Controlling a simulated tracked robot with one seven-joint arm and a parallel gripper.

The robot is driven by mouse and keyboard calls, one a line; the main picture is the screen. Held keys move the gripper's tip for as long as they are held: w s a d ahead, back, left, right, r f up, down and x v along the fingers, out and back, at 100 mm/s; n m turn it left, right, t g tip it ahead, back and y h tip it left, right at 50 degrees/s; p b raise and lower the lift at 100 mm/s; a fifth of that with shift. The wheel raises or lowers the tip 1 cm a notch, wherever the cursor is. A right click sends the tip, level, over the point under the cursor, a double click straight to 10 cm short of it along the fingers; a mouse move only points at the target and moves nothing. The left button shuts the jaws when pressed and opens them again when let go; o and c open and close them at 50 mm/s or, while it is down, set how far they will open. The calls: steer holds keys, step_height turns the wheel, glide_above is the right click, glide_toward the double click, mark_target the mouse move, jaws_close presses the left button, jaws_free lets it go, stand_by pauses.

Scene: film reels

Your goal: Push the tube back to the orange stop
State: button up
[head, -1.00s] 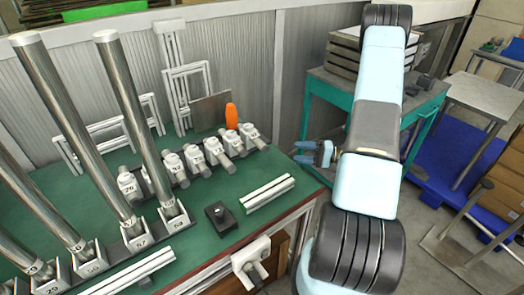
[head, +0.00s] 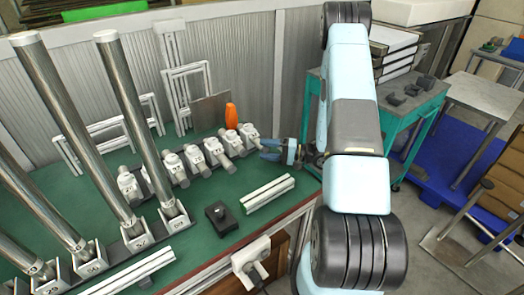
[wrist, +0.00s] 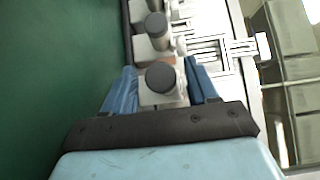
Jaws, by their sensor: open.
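The orange stop (head: 231,116) stands upright at the back of the green table, behind a row of white fittings with grey cylindrical ends. My gripper (head: 268,150) is open at the right end of this row, beside the last fitting (head: 249,135). In the wrist view, the blue fingers of my gripper (wrist: 162,88) are spread on either side of a fitting with a dark round end (wrist: 161,77). I cannot tell whether they touch it. Tall shiny metal tubes (head: 131,125) lean in numbered holders at the left. Which piece is the task's tube is not clear.
A black block (head: 221,217) and a white rail (head: 267,193) lie on the green table (head: 200,250) in front of the row. White frames (head: 186,88) and a grey panel stand behind. A teal cart (head: 403,128) is at the right.

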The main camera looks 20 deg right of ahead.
steer(key=shift+w+a, duration=0.2)
steer(key=shift+a, duration=0.25)
jaws_close()
stand_by(0.3)
